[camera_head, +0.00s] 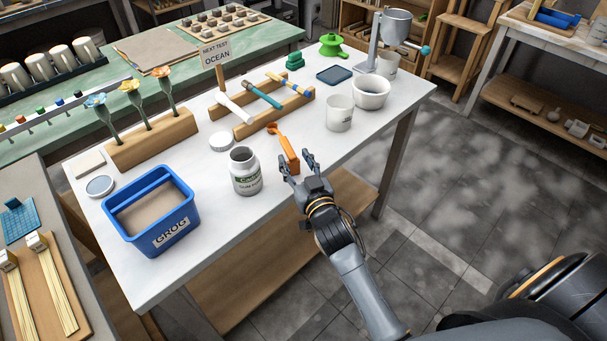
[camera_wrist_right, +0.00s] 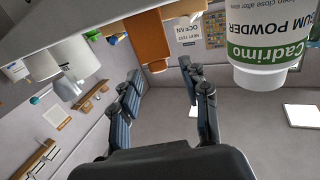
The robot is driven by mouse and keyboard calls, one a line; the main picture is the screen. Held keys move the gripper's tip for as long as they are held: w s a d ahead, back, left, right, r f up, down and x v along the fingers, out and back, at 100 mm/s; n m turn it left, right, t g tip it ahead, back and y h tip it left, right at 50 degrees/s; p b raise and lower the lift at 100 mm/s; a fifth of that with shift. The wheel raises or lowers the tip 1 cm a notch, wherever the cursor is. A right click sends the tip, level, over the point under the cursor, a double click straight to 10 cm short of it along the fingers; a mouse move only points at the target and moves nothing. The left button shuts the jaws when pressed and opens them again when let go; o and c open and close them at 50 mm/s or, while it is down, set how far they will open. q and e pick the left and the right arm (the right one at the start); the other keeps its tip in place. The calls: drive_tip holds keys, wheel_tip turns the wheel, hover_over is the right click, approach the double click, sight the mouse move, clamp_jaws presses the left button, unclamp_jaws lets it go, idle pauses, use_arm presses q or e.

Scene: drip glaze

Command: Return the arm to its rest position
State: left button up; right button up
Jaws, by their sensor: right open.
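My right gripper (camera_head: 299,166) is over the front edge of the white table (camera_head: 295,190), with its fingers spread apart. Its two fingers also show in the right wrist view (camera_wrist_right: 162,98), with nothing between them. An orange scoop (camera_head: 288,155) is just beyond the fingertips in the head view; whether they touch is hard to tell. An orange block-like part of it shows in the right wrist view (camera_wrist_right: 148,40). A white jar with a green label (camera_head: 245,172) stands open to the left of the gripper. My left gripper is not in view.
A blue GROG bin (camera_head: 151,222) is at the table's left end. A white lid (camera_head: 221,142) lies behind the jar. A white cup (camera_head: 339,113), a white bowl (camera_head: 370,92) and a grey machine (camera_head: 392,28) stand toward the right. Floor in front is clear.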

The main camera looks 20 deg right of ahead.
drive_tip(key=s+f+n+g, duration=0.1)
drive_tip(key=s+f+g, duration=0.35)
drive_tip(key=s, duration=0.65)
drive_tip(key=s+a+f+n+g+y, duration=0.1)
drive_tip(key=s+f+g, duration=0.3)
drive_tip(key=s, duration=0.6)
drive_tip(key=s+f+n+g, duration=0.1)
drive_tip(key=s+f+g, duration=0.1)
drive_tip(key=s+g, duration=0.65)
drive_tip(key=s+f+t, duration=0.1)
drive_tip(key=s+f, duration=0.1)
drive_tip(key=f, duration=1.2)
drive_tip(key=s+f, duration=0.2)
drive_tip(key=f, duration=1.2)
drive_tip(key=s+d+f, duration=0.2)
drive_tip(key=s+f, duration=1.2)
drive_tip(key=s, duration=0.2)
drive_tip(key=shift+d+f+g, duration=0.35)
drive_tip(key=shift+d+g, duration=0.05)
